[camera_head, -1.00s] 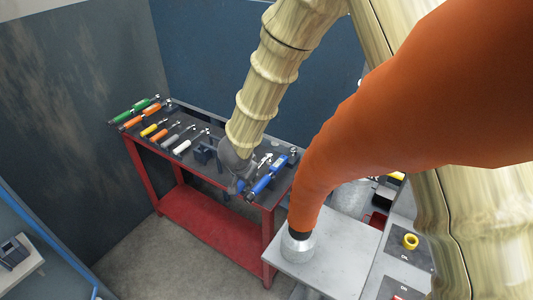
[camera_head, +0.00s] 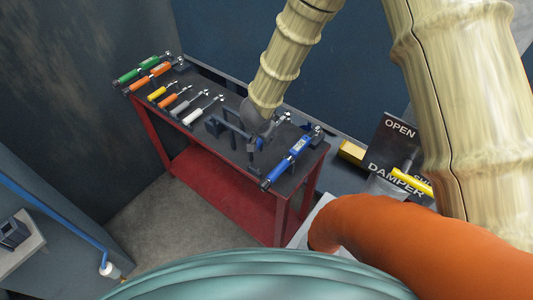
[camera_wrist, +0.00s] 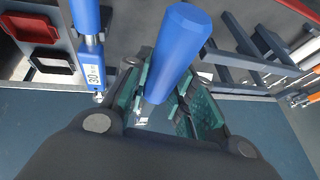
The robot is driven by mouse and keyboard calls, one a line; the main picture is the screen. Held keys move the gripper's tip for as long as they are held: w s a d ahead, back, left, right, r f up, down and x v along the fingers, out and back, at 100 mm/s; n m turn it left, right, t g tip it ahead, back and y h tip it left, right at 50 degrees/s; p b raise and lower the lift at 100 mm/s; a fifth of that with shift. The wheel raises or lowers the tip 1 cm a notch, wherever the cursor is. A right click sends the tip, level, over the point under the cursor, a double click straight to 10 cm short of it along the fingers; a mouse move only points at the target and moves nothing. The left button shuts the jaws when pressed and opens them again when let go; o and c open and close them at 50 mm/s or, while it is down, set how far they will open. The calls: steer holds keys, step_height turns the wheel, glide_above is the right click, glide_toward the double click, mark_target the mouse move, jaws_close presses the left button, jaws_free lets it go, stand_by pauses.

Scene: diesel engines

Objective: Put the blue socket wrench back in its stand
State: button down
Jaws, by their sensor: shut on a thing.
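The blue socket wrench (camera_wrist: 181,42) shows in the wrist view as a thick blue handle between the green-padded fingers of my gripper (camera_wrist: 168,105). In the head view my gripper (camera_head: 254,137) is over the right part of the red workbench, and the held wrench is mostly hidden there. A dark bracket-like stand (camera_head: 216,127) is just left of my gripper; dark frame bars (camera_wrist: 232,60) also show right of the wrench in the wrist view. I cannot tell whether wrench and stand touch.
A blue torque tool (camera_head: 288,162) lies close to the right of my gripper, also left of the wrench in the wrist view (camera_wrist: 90,62). Several coloured-handled tools, including a green one (camera_head: 137,70), fill the bench's left part. A damper sign (camera_head: 390,150) stands to the right.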

steer(key=b+x, duration=0.1)
steer(key=x, duration=0.1)
steer(key=b+x, duration=0.1)
steer(key=x, duration=0.1)
steer(key=s+x, duration=0.1)
steer(key=x, duration=0.1)
steer(key=shift+a+f+b, duration=0.2)
steer(key=shift+f+b, duration=0.2)
steer(key=shift+f, duration=0.25)
steer(key=shift+s+f+b, duration=0.1)
steer(key=shift+f+b, duration=0.2)
steer(key=shift+b, duration=0.05)
steer(key=shift+s+b, duration=0.35)
steer(key=shift+w+f+b, duration=0.25)
steer(key=shift+f+b, duration=0.1)
steer(key=shift+f, duration=0.3)
step_height(320, 180, down, 4)
steer(key=b, duration=0.3)
steer(key=shift+r+b, duration=0.15)
steer(key=shift+b, duration=0.15)
steer(key=shift+s+r, duration=0.15)
steer(key=c, duration=1.2)
jaws_free()
steer(key=shift+f, duration=0.25)
